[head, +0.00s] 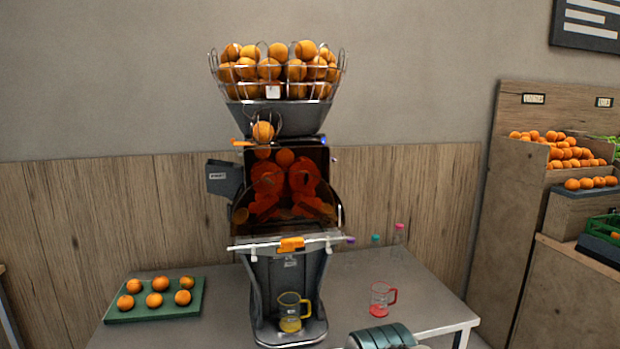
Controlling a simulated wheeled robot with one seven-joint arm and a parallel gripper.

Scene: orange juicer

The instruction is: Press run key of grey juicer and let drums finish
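The grey juicer (288,270) stands upright on the table, with a wire basket (213,68) full of oranges on top. One orange (262,131) sits in the feed below the basket. Behind the tinted front cover (325,205) I see the red drums (268,178) and orange pieces; whether the drums turn cannot be told from one frame. A small blue spot (333,160) shows on the right of the housing; I cannot tell if it is the run key. A yellow-handled jug (291,312) stands on the juicer's foot, with yellow in its lower part.
A green tray (150,312) of several oranges lies left of the juicer. A red-handled jug (382,299) and small capped bottles (398,240) stand to the right on the grey table (425,290). A wooden produce shelf (505,200) stands at the right.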

